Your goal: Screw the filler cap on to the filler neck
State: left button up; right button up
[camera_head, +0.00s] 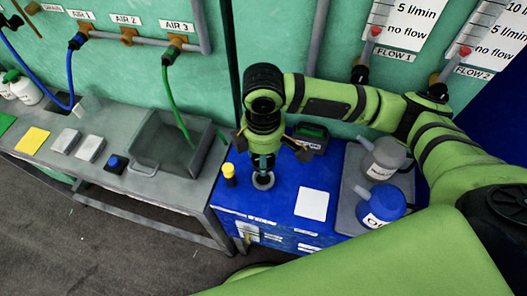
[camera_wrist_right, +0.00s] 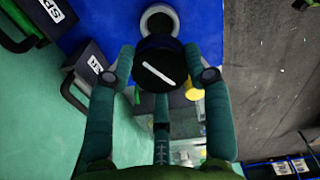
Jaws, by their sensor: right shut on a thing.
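My right gripper (camera_head: 263,157) points down over the blue press housing. It is shut on the black filler cap (camera_wrist_right: 160,66), which has a white line across its top and sits between the fingers in the wrist view. The filler neck shows as a pale grey ring (camera_head: 263,180) right below the gripper in the head view. In the wrist view the neck (camera_wrist_right: 160,12) is partly hidden behind the cap. I cannot tell whether cap and neck touch. My left gripper is in neither view.
A yellow-topped part (camera_head: 229,171) stands close left of the neck. A dark boxy device (camera_head: 311,137) is behind right. A white plate (camera_head: 312,204) lies right of the neck, and a grey jug (camera_head: 384,158) and blue jug (camera_head: 382,206) stand farther right. A grey sink (camera_head: 172,147) is left.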

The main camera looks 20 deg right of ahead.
jog(key=shift+f, duration=0.1)
jog(key=shift+f+b, duration=1.2)
jog(key=shift+f, duration=1.55)
jog(key=shift+p, duration=0.6)
jog(key=shift+p, duration=0.5)
